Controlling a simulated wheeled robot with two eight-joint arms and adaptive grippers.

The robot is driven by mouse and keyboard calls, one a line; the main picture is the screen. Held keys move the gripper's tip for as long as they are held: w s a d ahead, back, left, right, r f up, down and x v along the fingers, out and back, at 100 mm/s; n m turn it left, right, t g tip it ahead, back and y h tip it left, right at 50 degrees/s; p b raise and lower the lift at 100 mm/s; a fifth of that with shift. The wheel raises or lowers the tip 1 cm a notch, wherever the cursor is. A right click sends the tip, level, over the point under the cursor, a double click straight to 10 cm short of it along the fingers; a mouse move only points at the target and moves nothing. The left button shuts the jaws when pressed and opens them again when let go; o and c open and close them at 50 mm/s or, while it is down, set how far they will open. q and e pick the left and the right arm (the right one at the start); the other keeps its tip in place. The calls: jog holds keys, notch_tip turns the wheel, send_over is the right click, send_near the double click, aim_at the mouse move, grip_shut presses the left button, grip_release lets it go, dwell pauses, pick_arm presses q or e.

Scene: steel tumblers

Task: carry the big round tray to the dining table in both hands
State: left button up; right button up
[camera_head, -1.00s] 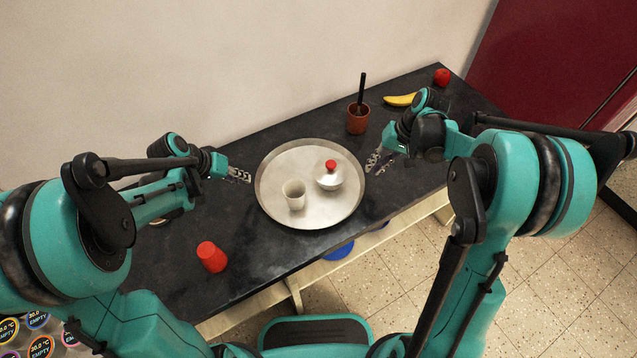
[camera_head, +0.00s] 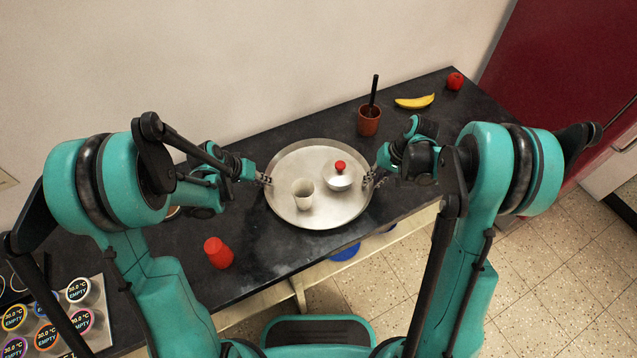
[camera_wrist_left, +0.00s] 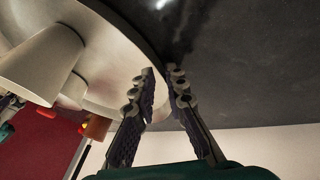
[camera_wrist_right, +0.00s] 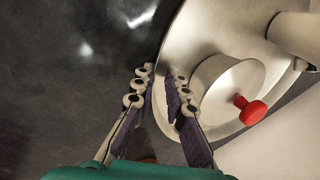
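The big round steel tray (camera_head: 300,162) lies on a black counter. It carries a pale cup (camera_head: 303,194) and a steel lidded pot (camera_head: 340,182) with a red knob. My left gripper (camera_head: 265,179) is at the tray's left rim. In the left wrist view its fingers (camera_wrist_left: 163,78) stand apart, one over the tray (camera_wrist_left: 122,62) and one outside it. My right gripper (camera_head: 372,180) is at the tray's right rim. In the right wrist view its fingers (camera_wrist_right: 162,78) also stand apart on either side of the rim. Contact with the rim cannot be told. No dining table is identifiable.
A red tumbler (camera_head: 218,253) stands on the counter (camera_head: 262,262), front left of the tray. A brown pot with a dark handle (camera_head: 369,121), a banana (camera_head: 414,102) and a red fruit (camera_head: 455,81) are behind right. Labelled round items (camera_head: 45,334) sit at lower left.

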pick_arm(q)
jog(key=shift+c, duration=0.3)
pick_arm(e)
jog(key=shift+c, duration=0.3)
pick_arm(q)
grip_shut()
pick_arm(e)
grip_shut()
jog(key=shift+r, duration=0.1)
